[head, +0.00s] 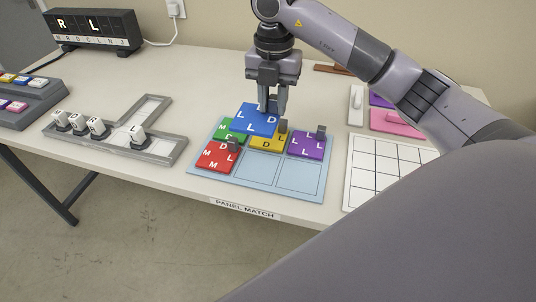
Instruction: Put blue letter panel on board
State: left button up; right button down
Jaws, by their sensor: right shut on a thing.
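The blue letter panel (252,119) carries white letters, with L and D readable. My right gripper (267,108) points down and is shut on it, over the back part of the light blue board (235,180). I cannot tell whether the panel is clear of the board. It partly covers a green panel (229,127) and the back edge of a yellow panel (268,141). A red panel (217,156) lies at the board's left and a purple panel (308,144) at its right. Two front cells of the board are bare. My left gripper is not in view.
A white grid board (378,168) and pink panel (398,122) lie to the right, partly behind my arm. A grey track with white letter tiles (137,134) and a black display box (93,28) are to the left. A "PANEL MATCH" label (245,208) marks the table's front edge.

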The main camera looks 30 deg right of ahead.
notch_tip(320, 180, down, 9)
jog(key=shift+f+p, duration=0.2)
jog(key=shift+p, duration=0.1)
jog(key=shift+f, duration=2.4)
jog(key=shift+f, duration=0.1)
jog(key=c, duration=0.9)
grip_release()
jog(key=shift+o, duration=0.2)
notch_tip(320, 180, up, 12)
jog(key=shift+r+b, duration=0.1)
jog(key=shift+b, duration=0.2)
